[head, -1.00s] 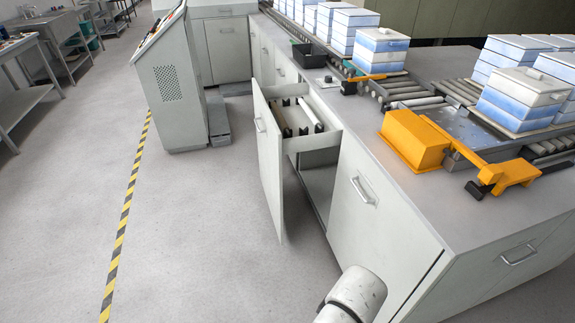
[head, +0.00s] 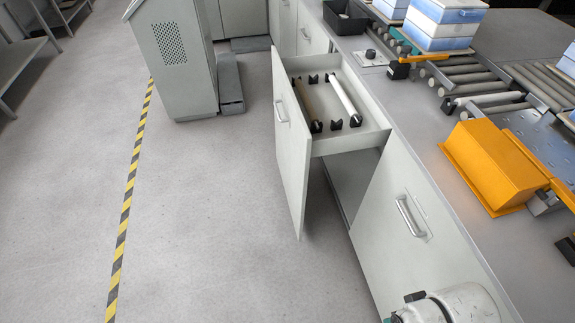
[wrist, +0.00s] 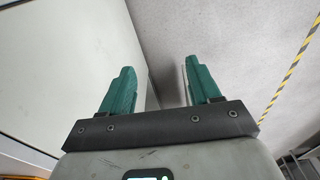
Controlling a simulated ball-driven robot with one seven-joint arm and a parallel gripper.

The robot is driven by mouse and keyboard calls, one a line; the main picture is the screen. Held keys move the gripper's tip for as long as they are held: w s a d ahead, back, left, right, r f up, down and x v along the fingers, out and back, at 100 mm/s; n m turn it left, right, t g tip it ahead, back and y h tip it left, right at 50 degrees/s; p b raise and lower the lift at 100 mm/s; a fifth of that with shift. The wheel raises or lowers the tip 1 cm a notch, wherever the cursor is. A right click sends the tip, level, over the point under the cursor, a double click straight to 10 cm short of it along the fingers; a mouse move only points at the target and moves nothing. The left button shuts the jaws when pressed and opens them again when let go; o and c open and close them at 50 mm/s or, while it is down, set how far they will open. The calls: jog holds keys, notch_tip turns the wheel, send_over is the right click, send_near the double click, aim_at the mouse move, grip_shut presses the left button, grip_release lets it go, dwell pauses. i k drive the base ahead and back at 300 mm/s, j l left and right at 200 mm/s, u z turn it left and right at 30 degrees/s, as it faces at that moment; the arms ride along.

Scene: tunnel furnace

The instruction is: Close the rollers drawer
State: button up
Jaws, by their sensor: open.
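The rollers drawer (head: 293,147) stands pulled out from the counter in the head view, its tall front panel jutting into the aisle. Inside it lie a white roller (head: 343,95) and a brownish roller (head: 306,104) on black holders. The drawer has a silver bar handle (head: 281,111) on its front. My gripper (wrist: 160,87) shows in the wrist view with two green fingers wide apart and nothing between them. Its fingers are not visible in the head view, where only part of my arm shows at the bottom right, in front of the counter.
A closed cabinet front with a handle (head: 410,216) is nearer than the drawer. On the counter are an orange box (head: 490,165), a black bin (head: 346,17) and roller conveyors with blue-white boxes (head: 445,25). A grey console (head: 178,60) stands beyond. The floor left of the drawer is free.

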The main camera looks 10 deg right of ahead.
aim_at(297, 139)
jog(key=i+j, duration=0.65)
jog(key=j, duration=0.15)
jog(key=i+j+z, duration=0.1)
jog(key=i+j, duration=0.6)
jog(key=j, duration=0.1)
